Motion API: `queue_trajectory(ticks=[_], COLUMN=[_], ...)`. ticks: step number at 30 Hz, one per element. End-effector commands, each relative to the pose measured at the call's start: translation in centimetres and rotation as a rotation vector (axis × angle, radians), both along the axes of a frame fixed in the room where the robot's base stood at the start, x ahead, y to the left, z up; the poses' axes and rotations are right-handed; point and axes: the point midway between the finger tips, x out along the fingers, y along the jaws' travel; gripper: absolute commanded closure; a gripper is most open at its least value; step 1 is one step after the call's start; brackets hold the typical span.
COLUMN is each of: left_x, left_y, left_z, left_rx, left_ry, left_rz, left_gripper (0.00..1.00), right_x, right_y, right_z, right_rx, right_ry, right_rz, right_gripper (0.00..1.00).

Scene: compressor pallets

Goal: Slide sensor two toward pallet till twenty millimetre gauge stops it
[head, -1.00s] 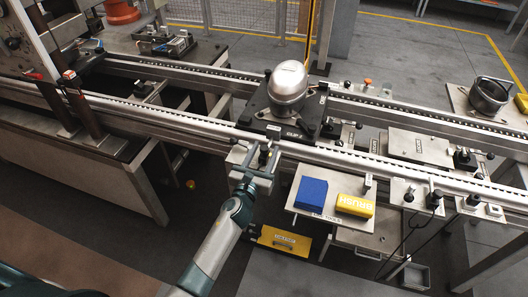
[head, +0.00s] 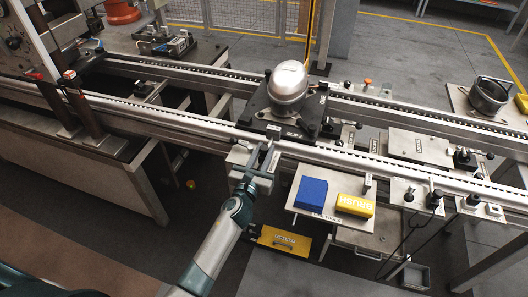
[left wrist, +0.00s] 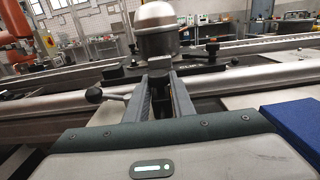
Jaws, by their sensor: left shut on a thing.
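My left gripper (head: 263,158) is at the near rail, just in front of the pallet, with its arm coming up from below. In the left wrist view its two fingers (left wrist: 165,97) are shut on a small dark part, which I take to be sensor two; the fingers hide most of it. The dark pallet (head: 262,115) sits on the rails just beyond the fingers and carries a silver domed compressor (head: 288,84). The compressor also shows in the left wrist view (left wrist: 158,42). I cannot make out the twenty millimetre gauge. My right gripper is out of view.
A small shelf (head: 315,208) right of my gripper holds a blue block (head: 311,193) and a yellow brush block (head: 354,206). Brackets with dark knobs (head: 433,199) line the near rail further right. A yellow box (head: 283,239) lies below.

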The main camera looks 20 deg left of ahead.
Motion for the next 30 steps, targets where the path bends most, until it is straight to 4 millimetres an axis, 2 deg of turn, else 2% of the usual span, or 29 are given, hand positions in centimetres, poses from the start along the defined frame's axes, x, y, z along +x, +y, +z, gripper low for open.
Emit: queue_trajectory(ticks=[2,3,5,15,20,26,30], left_x=[0.1,0.1,0.1,0.0,-0.7,-3.1,-5.6], left_y=[0.0,0.0,0.0,0.0,0.1,0.1,0.2], left_z=[0.1,0.1,0.1,0.1,0.0,-0.1,-0.1], left_rx=[0.000,0.000,0.000,0.000,0.001,0.001,0.002], left_ry=[-0.002,-0.002,-0.002,-0.001,-0.001,-0.001,0.000], left_rz=[0.000,0.000,0.000,0.000,0.000,-0.001,-0.001], left_gripper=[1.00,0.71,0.56,0.56,0.56,0.56,0.56], right_x=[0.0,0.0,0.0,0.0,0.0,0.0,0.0], right_y=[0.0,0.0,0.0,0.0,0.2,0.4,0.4], right_z=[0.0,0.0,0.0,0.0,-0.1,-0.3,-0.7], right_rx=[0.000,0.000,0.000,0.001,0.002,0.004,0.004], right_ry=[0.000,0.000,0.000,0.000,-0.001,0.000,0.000], right_rz=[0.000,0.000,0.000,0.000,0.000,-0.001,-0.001], right_gripper=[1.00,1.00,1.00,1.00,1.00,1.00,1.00])
